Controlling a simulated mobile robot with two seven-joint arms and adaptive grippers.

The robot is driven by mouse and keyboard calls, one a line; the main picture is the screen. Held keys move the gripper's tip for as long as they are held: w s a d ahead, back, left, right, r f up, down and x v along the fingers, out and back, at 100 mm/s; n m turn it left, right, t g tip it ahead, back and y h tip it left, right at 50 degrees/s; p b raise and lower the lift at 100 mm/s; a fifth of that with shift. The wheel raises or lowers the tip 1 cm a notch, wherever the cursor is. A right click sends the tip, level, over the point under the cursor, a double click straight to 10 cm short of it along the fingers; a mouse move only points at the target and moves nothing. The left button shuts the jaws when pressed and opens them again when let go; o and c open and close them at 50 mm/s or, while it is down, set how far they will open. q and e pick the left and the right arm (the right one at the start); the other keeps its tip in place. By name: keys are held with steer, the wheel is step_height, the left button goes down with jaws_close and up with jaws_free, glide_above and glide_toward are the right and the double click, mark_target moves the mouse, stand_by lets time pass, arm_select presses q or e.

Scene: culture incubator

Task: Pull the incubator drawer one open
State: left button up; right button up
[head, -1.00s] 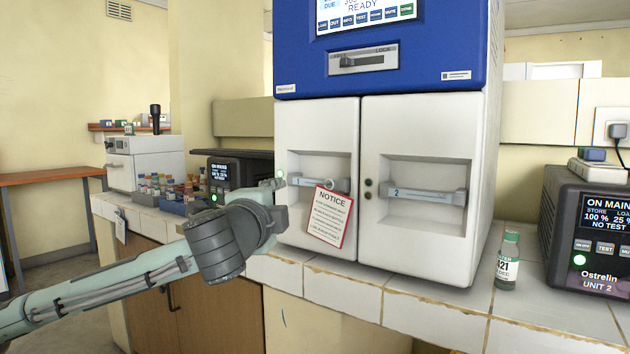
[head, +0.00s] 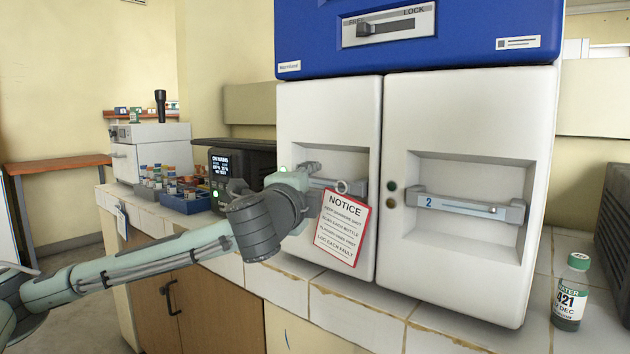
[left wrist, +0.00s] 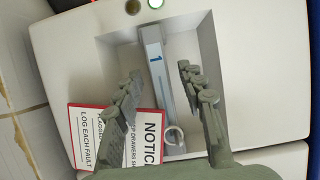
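Drawer one (head: 300,113) is the left white front under the blue incubator top and looks closed. Its grey handle bar (head: 352,187) sits in a recess; the handle, marked "1", also shows in the left wrist view (left wrist: 155,65). My left gripper (head: 312,172) is at the left part of this handle. In the left wrist view its fingers (left wrist: 160,75) are apart, one on each side of the bar, with gaps showing. A red-edged notice (head: 341,228) hangs by a ring from the handle, partly behind one finger in the wrist view. My right gripper is out of view.
Drawer two (head: 465,280) is closed at the right, with its own handle (head: 470,208). A labelled bottle (head: 571,295) stands on the tiled bench to its right. A blue rack of vials (head: 185,204) and a dark unit (head: 225,172) stand at the left.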

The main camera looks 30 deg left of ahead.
arm_select(q)
steer(key=shift+x, duration=0.95)
jaws_close()
